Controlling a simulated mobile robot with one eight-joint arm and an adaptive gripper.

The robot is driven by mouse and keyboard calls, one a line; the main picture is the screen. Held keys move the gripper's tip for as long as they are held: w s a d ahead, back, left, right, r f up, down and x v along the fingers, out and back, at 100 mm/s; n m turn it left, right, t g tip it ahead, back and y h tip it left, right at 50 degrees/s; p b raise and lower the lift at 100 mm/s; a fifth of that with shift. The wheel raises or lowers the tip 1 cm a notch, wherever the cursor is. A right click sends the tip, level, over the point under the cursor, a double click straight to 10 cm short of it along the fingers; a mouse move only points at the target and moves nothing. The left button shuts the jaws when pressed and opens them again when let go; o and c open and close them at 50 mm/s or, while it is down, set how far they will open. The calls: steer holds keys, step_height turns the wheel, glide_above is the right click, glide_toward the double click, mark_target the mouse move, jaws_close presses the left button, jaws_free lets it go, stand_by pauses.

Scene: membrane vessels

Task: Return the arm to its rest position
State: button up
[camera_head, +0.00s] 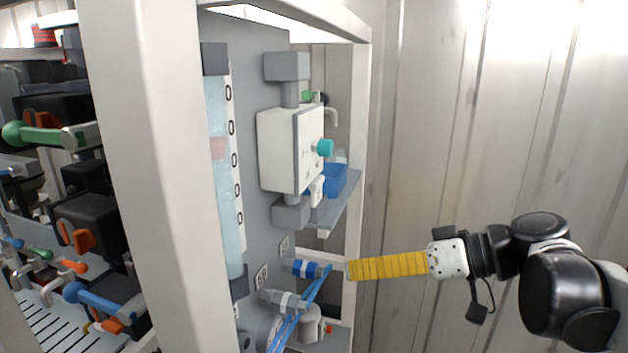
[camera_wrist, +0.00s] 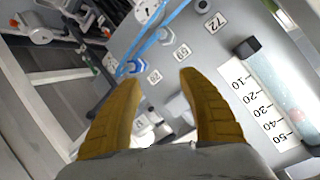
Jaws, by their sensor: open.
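My gripper (camera_head: 352,270) has yellow ribbed fingers and reaches in from the right in the head view, its tips beside the right post of the white frame. In the wrist view my gripper (camera_wrist: 158,78) is open, with its two fingers apart and nothing between them. My black and white arm (camera_head: 545,265) stretches out at the right of the head view. Just past the fingertips is a blue fitting (camera_head: 306,268) on the grey panel. It also shows in the wrist view (camera_wrist: 130,68), where it looks apart from the fingers.
A grey panel (camera_head: 262,60) carries a flow tube (camera_head: 222,190) with a scale and a white box (camera_head: 290,150) with a teal knob. Blue hoses (camera_head: 308,300) hang below the fitting. White posts (camera_head: 140,150) frame it. Valves with coloured handles (camera_head: 95,300) stand left. The corrugated wall (camera_head: 450,130) is behind.

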steer(key=s+d+f+m+h+b, duration=0.2)
steer(key=f+b, duration=0.6)
steer(key=f, duration=0.6)
steer(key=s+d+f+m+t+h+b, duration=0.1)
steer(key=s+d+f+h+b, duration=0.3)
steer(key=f+b, duration=0.5)
steer(key=s+d+f+m+h+b, duration=0.3)
steer(key=f+h+b, duration=0.3)
steer(key=f, duration=1.4)
steer(key=s+b, duration=0.1)
steer(key=b, duration=0.2)
steer(key=shift+s+f+m+t, duration=0.3)
steer(key=shift+m+t, duration=0.1)
